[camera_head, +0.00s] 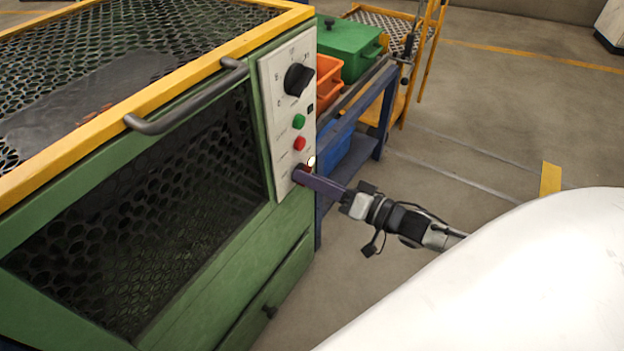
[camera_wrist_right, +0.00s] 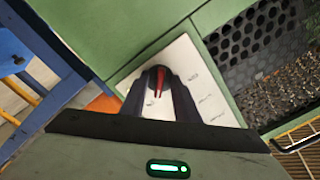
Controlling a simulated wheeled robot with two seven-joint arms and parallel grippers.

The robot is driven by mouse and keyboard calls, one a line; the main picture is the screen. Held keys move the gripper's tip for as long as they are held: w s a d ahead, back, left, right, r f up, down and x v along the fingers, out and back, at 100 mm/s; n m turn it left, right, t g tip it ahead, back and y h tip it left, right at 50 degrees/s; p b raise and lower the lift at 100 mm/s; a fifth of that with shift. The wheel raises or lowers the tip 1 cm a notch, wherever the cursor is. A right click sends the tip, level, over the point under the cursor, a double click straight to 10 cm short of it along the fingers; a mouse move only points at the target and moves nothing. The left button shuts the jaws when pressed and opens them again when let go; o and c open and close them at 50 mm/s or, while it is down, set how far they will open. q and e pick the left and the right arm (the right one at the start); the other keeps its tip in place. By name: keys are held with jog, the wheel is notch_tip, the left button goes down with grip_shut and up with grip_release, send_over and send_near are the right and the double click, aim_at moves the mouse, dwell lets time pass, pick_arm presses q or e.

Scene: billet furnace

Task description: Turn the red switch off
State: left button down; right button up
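The red switch (camera_wrist_right: 160,82) is on the white control panel (camera_head: 284,75) of the green furnace. In the right wrist view it is a narrow red lever on a dark round base, between my right fingertips. My right gripper (camera_wrist_right: 160,88) is open, with a finger on either side of the lever and white panel showing between them. Contact with the lever cannot be told. In the head view my right gripper (camera_head: 304,176) reaches the panel's lower end from the right, and its fingers largely hide the switch. A small lamp (camera_head: 311,161) glows there. My left gripper is not in view.
Above the switch are a red button (camera_head: 300,143), a green button (camera_head: 298,121) and a black knob (camera_head: 298,79). A dark door handle (camera_head: 190,100) sticks out left of the panel. A blue rack (camera_head: 365,125) with orange and green boxes stands behind. Floor at right is clear.

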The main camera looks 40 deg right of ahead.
grip_shut()
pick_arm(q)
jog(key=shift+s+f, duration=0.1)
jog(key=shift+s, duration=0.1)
